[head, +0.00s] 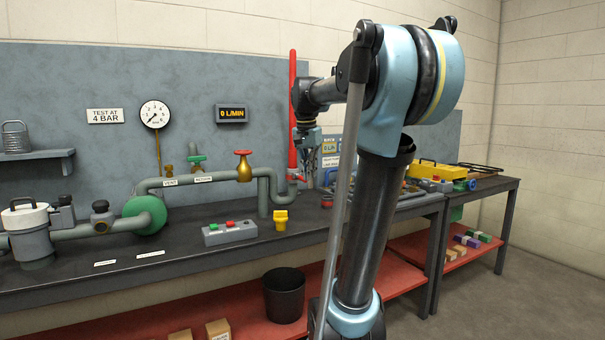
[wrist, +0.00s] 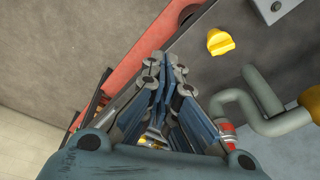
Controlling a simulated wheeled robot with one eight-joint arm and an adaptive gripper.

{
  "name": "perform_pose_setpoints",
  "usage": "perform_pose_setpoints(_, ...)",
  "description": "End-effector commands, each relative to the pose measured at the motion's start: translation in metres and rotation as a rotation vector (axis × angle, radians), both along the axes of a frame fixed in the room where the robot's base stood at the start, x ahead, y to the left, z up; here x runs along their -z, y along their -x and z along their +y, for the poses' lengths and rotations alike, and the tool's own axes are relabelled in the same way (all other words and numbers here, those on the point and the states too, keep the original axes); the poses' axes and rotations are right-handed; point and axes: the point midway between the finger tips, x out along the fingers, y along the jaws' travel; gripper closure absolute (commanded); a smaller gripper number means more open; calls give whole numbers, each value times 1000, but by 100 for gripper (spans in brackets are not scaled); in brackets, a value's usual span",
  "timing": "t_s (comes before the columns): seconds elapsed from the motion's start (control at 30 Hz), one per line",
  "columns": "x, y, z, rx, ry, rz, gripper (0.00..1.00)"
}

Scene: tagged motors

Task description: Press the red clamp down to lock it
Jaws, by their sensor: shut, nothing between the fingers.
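The red clamp shows in the head view as a long red handle (head: 293,110) standing upright at the right end of the grey pipe. Its lower end meets red and metal parts beside the pipe. In the wrist view, a red part (wrist: 227,130) shows at the pipe end, right of my fingers; the full handle is not clear there. My gripper (head: 307,178) points down just right of the handle in the head view. In the wrist view my gripper (wrist: 166,66) has its fingers together and empty. I cannot tell whether it touches the handle.
The grey pipe (head: 228,181) with a red valve wheel (head: 243,153) runs along the dark bench. A yellow piece (head: 281,219) and a grey button box (head: 229,232) stand in front. A second bench with a yellow toolbox (head: 428,170) is at the right.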

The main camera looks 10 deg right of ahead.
Motion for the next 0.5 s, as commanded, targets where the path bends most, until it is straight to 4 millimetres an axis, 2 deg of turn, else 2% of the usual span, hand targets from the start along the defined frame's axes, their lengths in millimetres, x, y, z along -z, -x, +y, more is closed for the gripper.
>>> perform_pose_setpoints(0.03, -9, -13, 0, 28, -1, -2, 100)
perform_pose_setpoints(0.2, -37, -52, 0, 136, -4, -9, 100)
perform_pose_setpoints(0.5, -76, -119, 1, 327, -7, -25, 100)
